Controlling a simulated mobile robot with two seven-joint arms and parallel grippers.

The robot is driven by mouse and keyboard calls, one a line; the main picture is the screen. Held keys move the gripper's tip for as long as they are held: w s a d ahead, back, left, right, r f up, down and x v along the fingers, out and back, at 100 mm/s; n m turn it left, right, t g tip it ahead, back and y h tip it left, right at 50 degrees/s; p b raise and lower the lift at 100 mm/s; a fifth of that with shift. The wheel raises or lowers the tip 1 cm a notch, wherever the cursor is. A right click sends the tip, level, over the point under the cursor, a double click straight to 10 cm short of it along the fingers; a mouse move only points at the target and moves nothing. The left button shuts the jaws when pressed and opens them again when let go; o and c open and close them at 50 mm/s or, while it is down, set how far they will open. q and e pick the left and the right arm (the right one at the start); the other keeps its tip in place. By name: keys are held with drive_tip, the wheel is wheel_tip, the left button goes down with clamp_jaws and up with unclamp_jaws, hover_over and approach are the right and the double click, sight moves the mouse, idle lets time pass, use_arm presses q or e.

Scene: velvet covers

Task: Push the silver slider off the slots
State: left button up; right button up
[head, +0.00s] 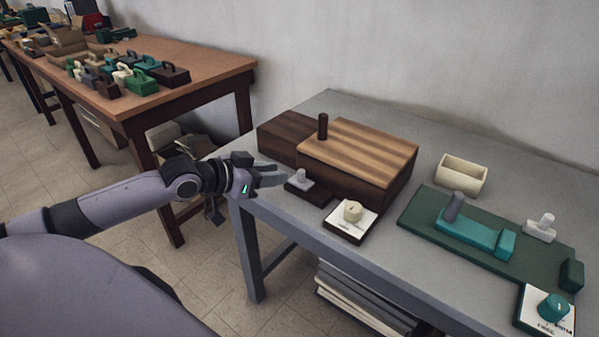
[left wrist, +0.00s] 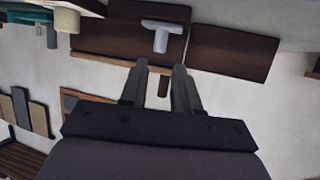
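The silver slider (head: 301,176), a small pale grey piece with an upright knob, sits on a dark base at the near left of the wooden box (head: 350,175). In the left wrist view the silver slider (left wrist: 161,27) is T-shaped against dark brown wood, just beyond the fingertips. My left gripper (head: 274,175) is left of the slider, over the table's edge. In the left wrist view the gripper (left wrist: 160,72) has its two fingers apart with nothing between them. Whether a finger touches the slider cannot be told. My right gripper is not in view.
A cream dial (head: 352,211) on a white plate stands before the box. A dark knob (head: 323,126) rises from the box. A green board (head: 420,218) with a teal handle, and a cream tray (head: 461,174), are at right. Another table (head: 200,69) holds several small boxes.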

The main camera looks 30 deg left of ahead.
sight(298, 172)
use_arm(q)
drive_tip(key=shift+b+x, duration=0.4)
drive_tip(key=shift+x, duration=3.15)
drive_tip(key=shift+c, duration=0.3)
clamp_jaws()
